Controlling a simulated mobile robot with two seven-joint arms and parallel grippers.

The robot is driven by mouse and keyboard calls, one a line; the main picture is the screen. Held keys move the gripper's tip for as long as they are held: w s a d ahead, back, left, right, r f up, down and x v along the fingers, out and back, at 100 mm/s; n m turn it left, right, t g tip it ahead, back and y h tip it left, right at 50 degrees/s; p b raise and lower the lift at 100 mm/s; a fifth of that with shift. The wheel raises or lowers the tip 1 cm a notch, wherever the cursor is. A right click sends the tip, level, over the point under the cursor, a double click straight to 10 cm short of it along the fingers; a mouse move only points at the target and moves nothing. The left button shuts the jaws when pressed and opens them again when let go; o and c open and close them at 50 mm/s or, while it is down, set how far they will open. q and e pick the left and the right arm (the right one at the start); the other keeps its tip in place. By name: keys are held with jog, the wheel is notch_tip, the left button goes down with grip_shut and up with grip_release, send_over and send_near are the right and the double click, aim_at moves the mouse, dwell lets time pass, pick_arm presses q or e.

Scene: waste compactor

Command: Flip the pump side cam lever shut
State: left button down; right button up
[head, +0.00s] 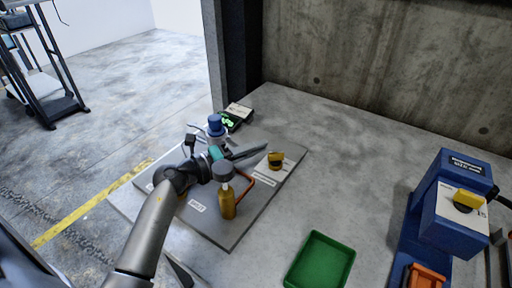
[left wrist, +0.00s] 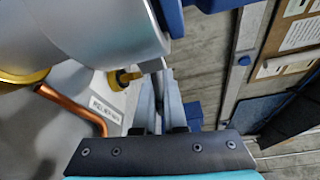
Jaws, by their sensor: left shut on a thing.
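My left gripper (head: 250,152) reaches over the grey base plate (head: 205,228) in the head view. In the left wrist view its two fingers (left wrist: 160,85) are close together, shut on a thin grey piece, apparently the pump side cam lever (left wrist: 152,65), beside a big silver housing (left wrist: 95,30). The fingers hide most of the lever. A brass cylinder with a grey top (head: 227,202) stands upright below the gripper in the head view. An orange-copper pipe (head: 246,181) bends beside it. My right gripper is not in view.
A blue-capped part (head: 215,125) and a box with a green display (head: 232,118) stand behind. A green tray (head: 320,262) and blue machine (head: 452,220) are at right. Bare worktop lies between.

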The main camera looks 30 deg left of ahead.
aim_at(240, 166)
pick_arm(q)
jog(key=shift+f, duration=0.1)
dwell(0.6)
jog(key=m+p, duration=0.1)
jog(key=f+m+p, duration=0.1)
jog(key=shift+a+f+m+g+y, duration=0.1)
jog(key=shift+a+m+g+y, duration=0.2)
jog(key=shift+a+g+y, duration=0.1)
jog(key=shift+a+f+m+y+p, duration=0.35)
jog(key=shift+f+m+y+p, duration=0.2)
jog(key=shift+m+p, duration=0.55)
jog(key=m+p, duration=0.1)
jog(key=a+f+m+y+p, duration=0.1)
jog(key=p, duration=0.1)
jog(key=shift+w+a+f+g+y, duration=0.1)
jog(key=shift+a+f+g+y, duration=0.1)
jog(key=shift+a+g+y, duration=0.15)
jog(key=shift+w+a+f+m+y+p, duration=0.1)
jog(key=shift+a+f+m+y+p, duration=0.15)
jog(key=shift+a+m+y+p, duration=0.4)
jog(key=shift+a+f+m+y+p, duration=0.15)
jog(key=shift+a+f+m+p, duration=0.15)
jog(key=shift+m+p, duration=0.6)
jog(key=shift+a, duration=0.1)
jog(key=c, duration=1)
grip_release()
